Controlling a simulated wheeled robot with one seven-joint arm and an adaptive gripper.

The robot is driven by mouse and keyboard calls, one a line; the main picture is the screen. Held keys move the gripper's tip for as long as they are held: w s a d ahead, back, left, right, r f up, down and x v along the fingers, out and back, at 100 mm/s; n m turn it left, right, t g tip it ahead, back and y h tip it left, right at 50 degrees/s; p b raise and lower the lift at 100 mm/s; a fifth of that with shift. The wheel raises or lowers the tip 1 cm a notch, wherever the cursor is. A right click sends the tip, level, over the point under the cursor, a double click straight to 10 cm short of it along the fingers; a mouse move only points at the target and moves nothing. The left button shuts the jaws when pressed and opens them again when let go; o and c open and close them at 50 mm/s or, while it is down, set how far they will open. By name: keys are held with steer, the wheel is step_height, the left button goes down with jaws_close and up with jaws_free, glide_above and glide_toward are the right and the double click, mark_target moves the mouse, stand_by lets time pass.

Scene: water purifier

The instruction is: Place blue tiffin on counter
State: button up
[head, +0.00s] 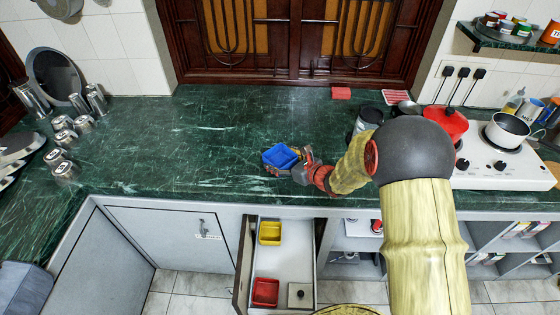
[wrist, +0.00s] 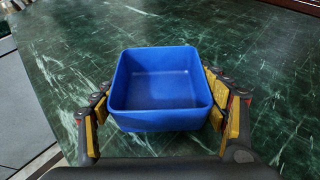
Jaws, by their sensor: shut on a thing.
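The blue tiffin (head: 281,156) is an open, empty square box at my gripper, over the front part of the green marble counter (head: 190,140). In the wrist view the blue tiffin (wrist: 160,118) sits upright between the two yellow-padded fingers of my gripper (wrist: 165,115), which is shut on its sides. My gripper (head: 284,166) reaches in from the right in the head view. I cannot tell whether the tiffin's base touches the counter.
An open drawer (head: 290,240) below the counter holds a yellow box (head: 270,233) and a red box (head: 265,292). Steel cups (head: 65,138) stand at the left. A stove (head: 490,160) with a red pan (head: 447,122) is at the right. The counter's middle is clear.

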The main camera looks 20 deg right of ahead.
steer(key=shift+f, duration=0.1)
steer(key=o, duration=0.7)
steer(key=shift+f, duration=0.1)
steer(key=o, duration=0.5)
